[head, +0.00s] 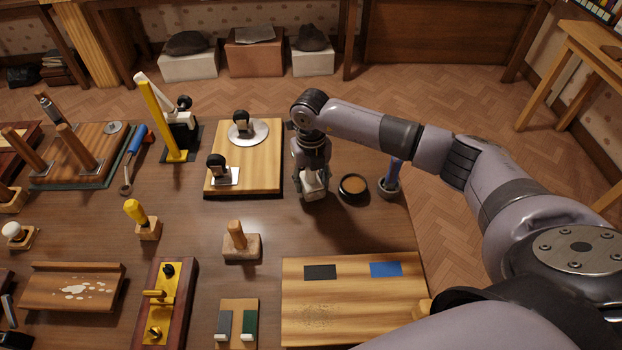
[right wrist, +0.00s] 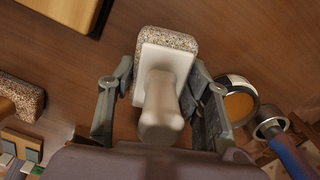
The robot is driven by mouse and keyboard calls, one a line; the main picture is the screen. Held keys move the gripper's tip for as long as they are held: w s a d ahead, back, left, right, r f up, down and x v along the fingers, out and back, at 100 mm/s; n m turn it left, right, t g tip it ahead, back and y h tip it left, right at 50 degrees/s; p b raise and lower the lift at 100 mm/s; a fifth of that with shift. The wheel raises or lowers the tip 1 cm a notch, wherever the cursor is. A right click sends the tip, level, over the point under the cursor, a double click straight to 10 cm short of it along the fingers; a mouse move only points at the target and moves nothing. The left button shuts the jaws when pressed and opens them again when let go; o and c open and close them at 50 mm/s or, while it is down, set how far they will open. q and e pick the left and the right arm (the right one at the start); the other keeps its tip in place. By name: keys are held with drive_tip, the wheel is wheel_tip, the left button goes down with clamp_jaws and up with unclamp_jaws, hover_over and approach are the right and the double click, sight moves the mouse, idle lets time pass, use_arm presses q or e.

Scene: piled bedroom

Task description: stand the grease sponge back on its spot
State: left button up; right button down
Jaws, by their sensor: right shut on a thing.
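In the right wrist view my right gripper (right wrist: 160,78) is shut on a speckled sponge (right wrist: 170,38) with a white plate and a pale upright handle. I take it for the grease sponge; its white part (head: 315,186) shows below the gripper in the head view. I cannot tell whether its underside touches the table. Its own spot cannot be told for sure. My left gripper is not in view.
A round dark dish (head: 353,187) and a grey cup (head: 389,188) with a blue handle stand close right of the gripper. Left is a wooden board (head: 262,180) with handled tools. A second speckled block (head: 243,247) and a board with black and blue patches (head: 345,300) lie nearer.

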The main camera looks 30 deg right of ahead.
drive_tip(key=shift+f+b, duration=0.8)
drive_tip(key=shift+f, duration=0.2)
idle(0.5)
drive_tip(key=c, duration=0.8)
unclamp_jaws()
drive_tip(key=shift+o, duration=0.2)
drive_tip(key=shift+r+p, duration=2.75)
drive_tip(key=shift+r, duration=1.3)
